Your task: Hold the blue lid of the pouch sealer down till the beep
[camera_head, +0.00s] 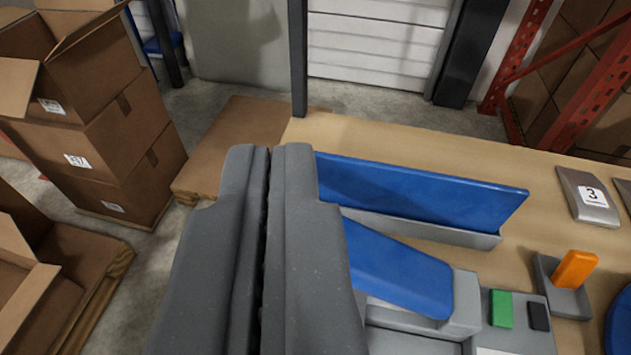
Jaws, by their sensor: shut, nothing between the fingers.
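The blue lid (400,268) slopes over the grey body of the pouch sealer (465,305), right of my gripper. The sealer carries a green button (501,308) and a black button (539,316). My gripper (269,150) is shut and empty, with its two grey fingers side by side. It hides the left end of the lid and part of the sealer. I cannot tell whether the fingers touch the lid or whether the lid is fully down.
A long blue panel (420,193) in a grey holder stands behind the sealer. An orange block (575,269) sits in a grey tray, and a plate numbered 3 (590,197) lies at right. Cardboard boxes (100,130) are stacked at left. The wooden table (400,145) is bare along its back.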

